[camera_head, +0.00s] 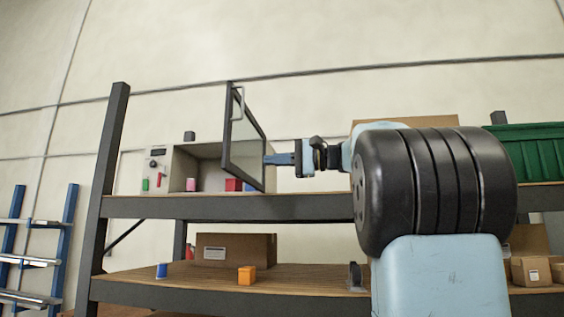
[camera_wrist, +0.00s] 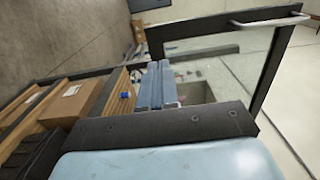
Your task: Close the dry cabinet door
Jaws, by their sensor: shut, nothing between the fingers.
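The dry cabinet (camera_head: 160,170) is a pale box with a control panel on its left, standing on the upper shelf. Its dark-framed glass door (camera_head: 245,135) is swung open toward me, with a light handle (camera_head: 236,103) on its free edge. The door also shows in the wrist view (camera_wrist: 265,75), its handle (camera_wrist: 270,20) at the upper right. My gripper (camera_head: 268,160) is shut and empty at the right side of the door, near its lower part; I cannot tell whether it touches. Its fingers show in the wrist view (camera_wrist: 155,85).
Small pink (camera_head: 191,184) and red (camera_head: 233,184) items show in the cabinet area. Below, the lower shelf holds a cardboard box (camera_head: 235,249), an orange block (camera_head: 246,275) and a blue item (camera_head: 161,270). A green crate (camera_head: 530,150) stands at the right of the upper shelf.

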